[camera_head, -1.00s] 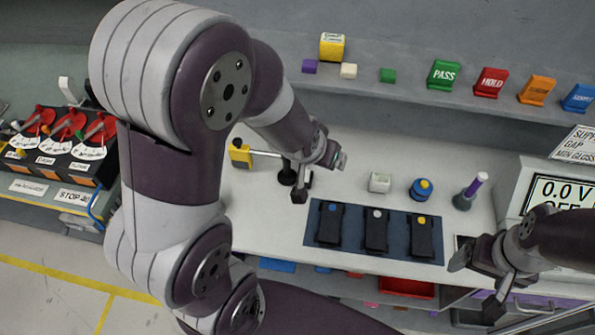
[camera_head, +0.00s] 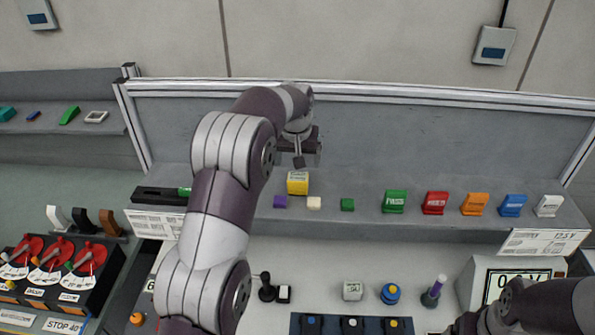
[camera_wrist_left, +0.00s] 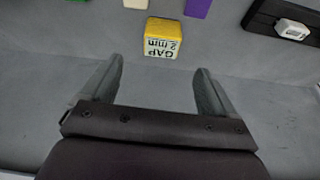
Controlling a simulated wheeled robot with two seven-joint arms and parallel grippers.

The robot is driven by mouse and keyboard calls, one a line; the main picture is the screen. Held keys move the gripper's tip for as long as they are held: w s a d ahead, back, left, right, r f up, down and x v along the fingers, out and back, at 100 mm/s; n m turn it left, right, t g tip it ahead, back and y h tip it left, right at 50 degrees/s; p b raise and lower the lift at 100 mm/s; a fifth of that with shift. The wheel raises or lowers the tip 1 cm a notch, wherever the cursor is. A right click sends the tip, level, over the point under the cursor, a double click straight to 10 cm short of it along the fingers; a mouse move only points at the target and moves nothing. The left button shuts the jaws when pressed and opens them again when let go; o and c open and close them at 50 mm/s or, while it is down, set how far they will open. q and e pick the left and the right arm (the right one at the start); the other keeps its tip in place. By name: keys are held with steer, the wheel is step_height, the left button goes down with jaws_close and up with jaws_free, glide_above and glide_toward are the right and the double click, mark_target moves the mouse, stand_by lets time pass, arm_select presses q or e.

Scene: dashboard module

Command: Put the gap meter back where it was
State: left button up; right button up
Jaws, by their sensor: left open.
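A yellow block (camera_head: 298,183) stands on the grey shelf. In the left wrist view the yellow block (camera_wrist_left: 162,38) has a white face reading "GAP 2 mm". My left gripper (camera_head: 299,160) is open and empty above the block in the head view. In the left wrist view my left gripper (camera_wrist_left: 159,75) has its fingers spread, with the block just past the fingertips and roughly centred between them. My right gripper (camera_head: 468,325) is cut off at the bottom right, and its fingers cannot be made out.
Several coloured tags, such as the green PASS tag (camera_head: 395,201), stand to the right. A black holder (camera_head: 160,196) lies left.

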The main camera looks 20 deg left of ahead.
mark_target(298, 176)
arm_select(q)
steer(key=f+b, duration=0.3)
steer(key=f, duration=0.1)
steer(key=shift+w+a+n+b, duration=0.15)
steer(key=shift+w+n+b, duration=0.1)
steer(key=shift+n+b, duration=0.1)
steer(key=shift+w+a+f+p, duration=0.15)
steer(key=shift+w+f+p, duration=0.45)
steer(key=shift+w+f, duration=0.15)
steer(key=p+x, duration=0.4)
steer(key=shift+s, duration=0.2)
steer(key=shift+a+f, duration=0.1)
steer(key=shift+f, duration=0.3)
steer(key=shift+w+f, duration=0.1)
steer(key=shift+f, duration=0.1)
steer(key=shift+w, duration=0.1)
steer(key=c, duration=1.1)
steer(key=shift+r, duration=0.1)
steer(key=shift+c, duration=0.7)
